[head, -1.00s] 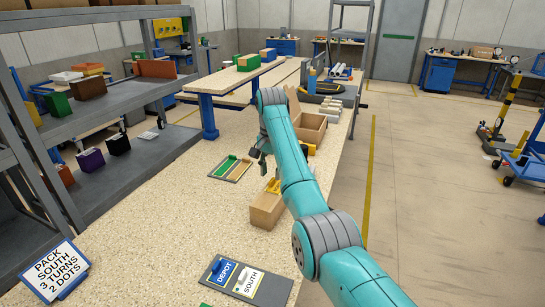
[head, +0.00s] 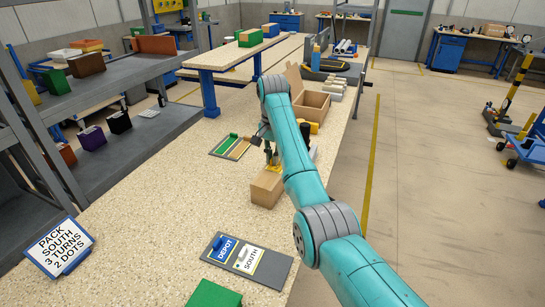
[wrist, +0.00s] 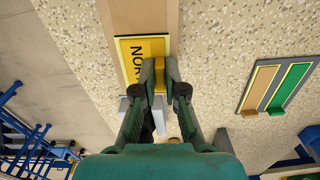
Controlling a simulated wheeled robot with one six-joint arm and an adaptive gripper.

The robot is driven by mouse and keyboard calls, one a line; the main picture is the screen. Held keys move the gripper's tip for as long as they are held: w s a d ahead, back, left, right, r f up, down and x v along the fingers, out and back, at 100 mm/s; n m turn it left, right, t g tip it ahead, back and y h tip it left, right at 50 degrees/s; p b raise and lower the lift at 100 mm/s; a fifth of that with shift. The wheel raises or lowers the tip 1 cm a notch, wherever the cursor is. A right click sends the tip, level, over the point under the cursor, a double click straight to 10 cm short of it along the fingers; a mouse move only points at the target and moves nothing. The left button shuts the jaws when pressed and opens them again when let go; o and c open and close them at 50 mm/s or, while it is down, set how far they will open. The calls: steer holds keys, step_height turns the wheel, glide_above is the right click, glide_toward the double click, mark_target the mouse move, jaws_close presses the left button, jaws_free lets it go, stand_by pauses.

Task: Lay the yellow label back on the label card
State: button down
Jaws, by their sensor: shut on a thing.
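The yellow label (wrist: 133,48), with black letters starting "NOR", lies at the top of a brown box (head: 266,188); whether it touches the box is unclear. My gripper (wrist: 160,72) is shut on the raised yellow tab of the label. In the head view my gripper (head: 271,150) is low over the box, and only a bit of yellow shows below it. The label card (head: 276,272) is a dark grey board nearer the camera. It carries a blue DEPOT label (head: 226,248) and a white SOUTH label (head: 249,261); its right end is bare grey.
An open carton (head: 313,104) stands behind my gripper. A green block (head: 214,294) is at the front edge. A sign (head: 58,247) stands at left. Speckled worktop between is clear.

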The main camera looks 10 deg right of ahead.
steer(key=shift+r, duration=0.2)
steer(key=shift+r, duration=0.8)
steer(key=shift+r, duration=2)
steer(key=c, duration=1.8)
jaws_free()
jaws_close()
